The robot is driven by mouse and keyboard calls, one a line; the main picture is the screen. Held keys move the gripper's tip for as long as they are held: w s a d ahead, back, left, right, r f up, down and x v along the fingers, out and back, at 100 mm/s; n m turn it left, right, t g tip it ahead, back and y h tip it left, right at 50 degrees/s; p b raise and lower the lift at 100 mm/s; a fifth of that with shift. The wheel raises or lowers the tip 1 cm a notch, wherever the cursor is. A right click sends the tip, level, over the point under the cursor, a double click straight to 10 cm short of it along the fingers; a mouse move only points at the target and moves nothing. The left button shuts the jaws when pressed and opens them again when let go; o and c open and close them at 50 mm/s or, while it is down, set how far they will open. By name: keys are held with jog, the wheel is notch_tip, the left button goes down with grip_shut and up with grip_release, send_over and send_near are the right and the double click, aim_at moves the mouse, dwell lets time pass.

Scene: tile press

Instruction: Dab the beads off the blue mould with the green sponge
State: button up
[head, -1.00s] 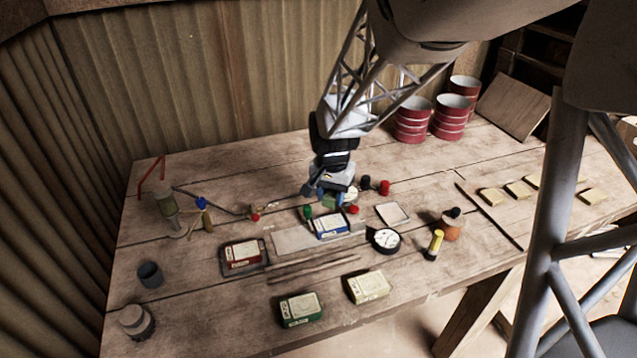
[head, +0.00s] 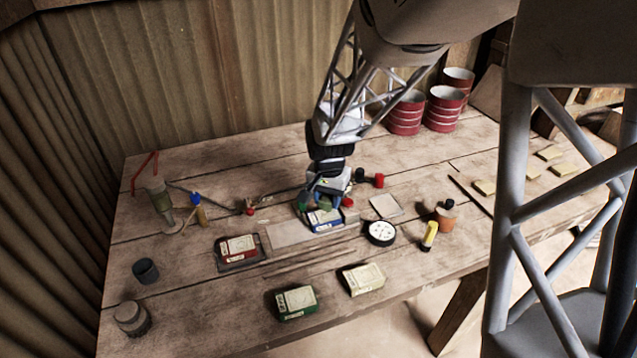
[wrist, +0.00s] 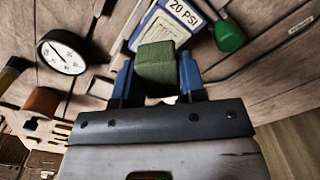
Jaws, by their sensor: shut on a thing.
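My gripper (wrist: 157,85) is shut on the green sponge (wrist: 156,64), which sits between its two blue fingers in the wrist view. In the head view my gripper (head: 326,196) is over the back edge of the blue mould (head: 324,219). The blue mould (wrist: 178,18) lies just beyond the sponge in the wrist view, with a white label reading 20 PSI. I cannot tell whether the sponge touches the mould. Beads on the mould are too small to make out, and its near part is hidden behind the sponge and fingers.
A round dial gauge (head: 381,232) stands right of the blue mould, and a green knob (wrist: 228,36) is close beside it. A red mould (head: 238,249), a green mould (head: 296,302) and a cream mould (head: 362,279) lie nearer the front.

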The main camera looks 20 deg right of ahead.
jog(key=shift+d+f, duration=0.2)
jog(key=shift+f, duration=0.95)
jog(key=shift+f, duration=0.4)
dwell(1.7)
jog(key=shift+r, duration=0.1)
jog(key=shift+r, duration=3.5)
jog(key=w+a+r+n, duration=0.2)
jog(key=w+r, duration=0.1)
jog(key=w, duration=0.7)
jog(key=w+a+r+n, duration=0.3)
jog(key=w, duration=0.8)
jog(key=w+a+r+n, duration=0.2)
jog(key=w+r+n, duration=0.1)
jog(key=w, duration=0.8)
jog(key=shift+w+a, duration=0.15)
jog(key=shift+a, duration=0.1)
